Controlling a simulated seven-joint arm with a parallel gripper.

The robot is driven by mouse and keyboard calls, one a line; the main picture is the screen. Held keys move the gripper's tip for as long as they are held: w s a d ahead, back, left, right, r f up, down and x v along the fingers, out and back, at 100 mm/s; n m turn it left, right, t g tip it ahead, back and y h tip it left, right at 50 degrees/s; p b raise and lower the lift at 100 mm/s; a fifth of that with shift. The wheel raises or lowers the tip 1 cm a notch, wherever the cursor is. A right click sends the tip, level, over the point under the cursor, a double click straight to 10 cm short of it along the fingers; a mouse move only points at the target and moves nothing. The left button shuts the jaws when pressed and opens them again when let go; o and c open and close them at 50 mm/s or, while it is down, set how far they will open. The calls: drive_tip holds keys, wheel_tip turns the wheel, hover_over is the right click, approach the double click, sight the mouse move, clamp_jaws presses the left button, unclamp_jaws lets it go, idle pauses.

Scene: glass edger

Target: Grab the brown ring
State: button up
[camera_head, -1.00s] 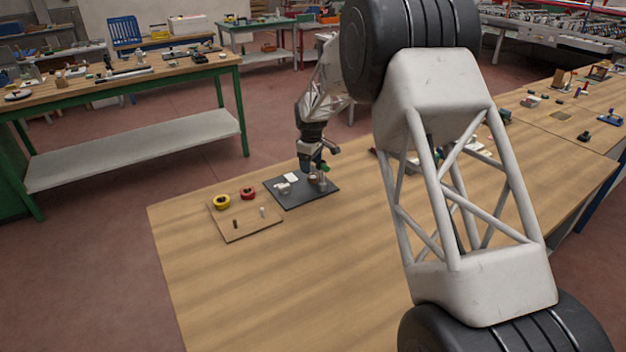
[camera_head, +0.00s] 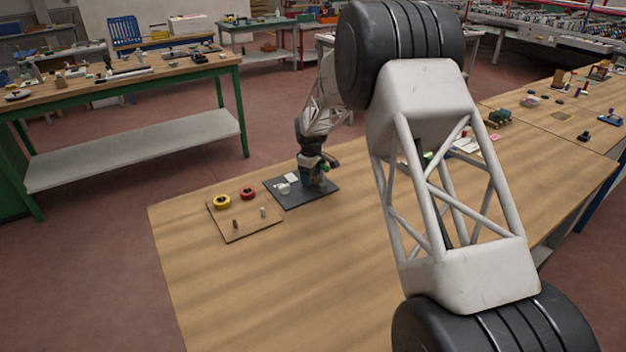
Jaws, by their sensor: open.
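My gripper (camera_head: 320,181) is low over the right part of a dark mat (camera_head: 298,202), pointing down. Its fingers are small and dark here. I cannot make out a brown ring; something small by the fingertips is too blurred to tell. A yellow ring (camera_head: 222,202) and a red ring (camera_head: 248,193) lie at the back edge of a wooden board (camera_head: 240,234), left of the mat. A short brown peg (camera_head: 235,224) and a pale peg (camera_head: 263,212) stand on that board.
White pieces (camera_head: 284,188) lie on the mat, left of my gripper. The wooden table (camera_head: 260,300) is bare in front of the board and mat. My own arm links cover much of the right side. More small items lie at the far right.

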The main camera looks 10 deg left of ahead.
drive_tip(key=shift+c, duration=0.2)
drive_tip(key=c, duration=1)
drive_tip(key=shift+o, duration=0.2)
drive_tip(key=shift+r, duration=0.15)
wheel_tip(320, 180, up, 10)
idle(0.4)
